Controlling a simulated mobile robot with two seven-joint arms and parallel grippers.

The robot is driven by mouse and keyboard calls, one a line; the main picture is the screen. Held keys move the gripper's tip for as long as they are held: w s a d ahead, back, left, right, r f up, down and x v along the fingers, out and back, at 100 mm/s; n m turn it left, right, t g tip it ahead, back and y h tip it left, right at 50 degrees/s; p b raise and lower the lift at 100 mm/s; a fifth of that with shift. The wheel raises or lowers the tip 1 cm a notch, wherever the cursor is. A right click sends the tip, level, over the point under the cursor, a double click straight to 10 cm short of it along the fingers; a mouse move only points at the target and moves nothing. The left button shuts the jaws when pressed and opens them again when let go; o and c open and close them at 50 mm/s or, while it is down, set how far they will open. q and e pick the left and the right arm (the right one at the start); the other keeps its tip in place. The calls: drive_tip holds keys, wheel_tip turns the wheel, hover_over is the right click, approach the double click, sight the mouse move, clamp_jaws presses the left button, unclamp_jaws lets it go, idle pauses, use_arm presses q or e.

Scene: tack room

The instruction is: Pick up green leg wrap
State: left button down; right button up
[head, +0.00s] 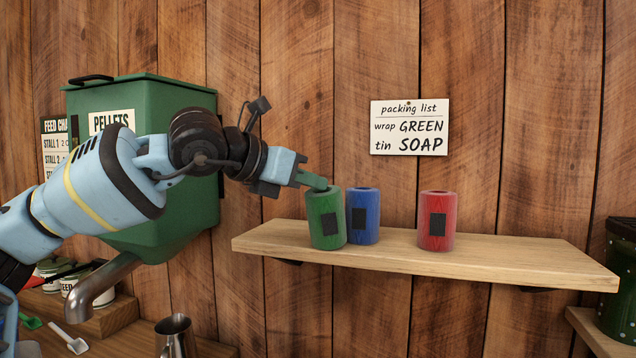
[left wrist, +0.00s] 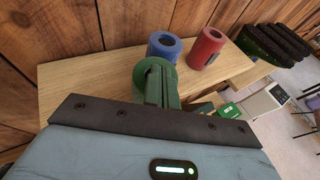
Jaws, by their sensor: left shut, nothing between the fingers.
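The green leg wrap (head: 327,220), a hollow roll with a dark patch, stands near the left end of the wall shelf, tilted slightly. My left gripper (head: 320,184) reaches in from the left, its green fingertips at the wrap's top rim. In the left wrist view the closed fingers (left wrist: 160,86) overlap the green wrap (left wrist: 143,70) and hide part of it. The fingers are shut with nothing between them; whether they touch the rim I cannot tell. My right gripper is not in view.
A blue wrap (head: 363,215) stands close at the green one's right, a red wrap (head: 437,222) farther right on the wooden shelf (head: 510,255). A packing list (head: 409,127) reads "wrap GREEN, tin SOAP". A green pellet bin (head: 150,160) hangs behind my left arm.

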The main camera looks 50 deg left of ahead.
use_arm(q)
drive_tip(key=shift+w+a, duration=0.2)
